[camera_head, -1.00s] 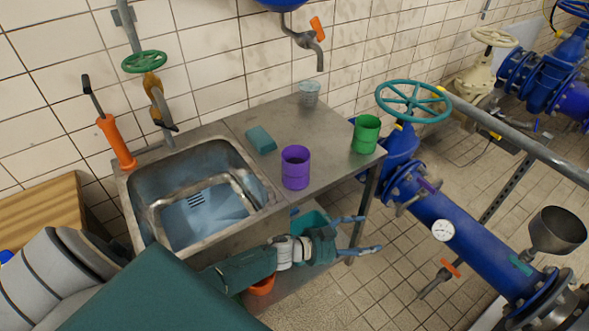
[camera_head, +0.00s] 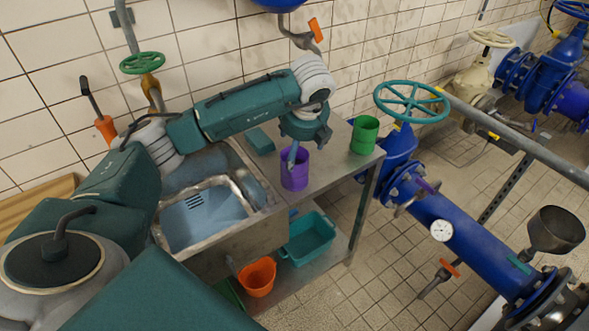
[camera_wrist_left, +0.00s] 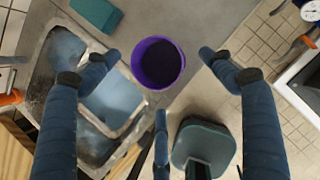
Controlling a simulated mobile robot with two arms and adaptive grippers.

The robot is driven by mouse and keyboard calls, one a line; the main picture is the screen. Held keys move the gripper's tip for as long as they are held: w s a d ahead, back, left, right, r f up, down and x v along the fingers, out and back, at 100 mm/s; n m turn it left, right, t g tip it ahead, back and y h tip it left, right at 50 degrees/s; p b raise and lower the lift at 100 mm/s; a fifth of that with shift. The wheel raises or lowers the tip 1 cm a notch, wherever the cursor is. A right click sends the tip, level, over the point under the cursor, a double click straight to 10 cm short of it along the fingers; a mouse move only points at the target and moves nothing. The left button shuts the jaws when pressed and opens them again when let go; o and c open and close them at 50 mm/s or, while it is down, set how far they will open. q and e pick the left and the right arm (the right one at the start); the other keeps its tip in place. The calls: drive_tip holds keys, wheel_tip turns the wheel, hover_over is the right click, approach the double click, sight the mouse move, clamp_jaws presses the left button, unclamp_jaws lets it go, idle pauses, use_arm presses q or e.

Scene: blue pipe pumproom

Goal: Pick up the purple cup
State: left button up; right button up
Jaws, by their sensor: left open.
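The purple cup (camera_head: 295,172) stands upright on the metal counter (camera_head: 325,170), just right of the sink. My left gripper (camera_head: 293,152) comes down over it from above, and a finger overlaps the cup's upper part in the head view. In the left wrist view the cup (camera_wrist_left: 157,63) shows its dark open mouth. The open fingers (camera_wrist_left: 158,56) are spread left and right of it with a gap on each side, and a third finger lies below it in the picture. I cannot tell how far above the rim the fingertips are. My right gripper is not in view.
A green cup (camera_head: 365,135) stands right of the purple cup, near the counter's right end. A teal sponge (camera_head: 260,141) lies by the sink (camera_head: 262,197). A teal tub (camera_head: 308,240) and an orange bucket (camera_head: 257,277) sit on the lower shelf. A blue pipe (camera_head: 465,240) runs at the right.

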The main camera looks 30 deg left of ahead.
use_arm(q)
drive_tip(key=p+x, duration=0.1)
drive_tip(key=x, duration=0.2)
drive_tip(key=p+x, duration=0.1)
drive_tip(key=x, duration=0.2)
drive_tip(key=shift+a+f+p, duration=0.3)
drive_tip(key=shift+a+p, duration=0.05)
drive_tip(key=shift+p, duration=0.05)
drive_tip(key=c, duration=1.5)
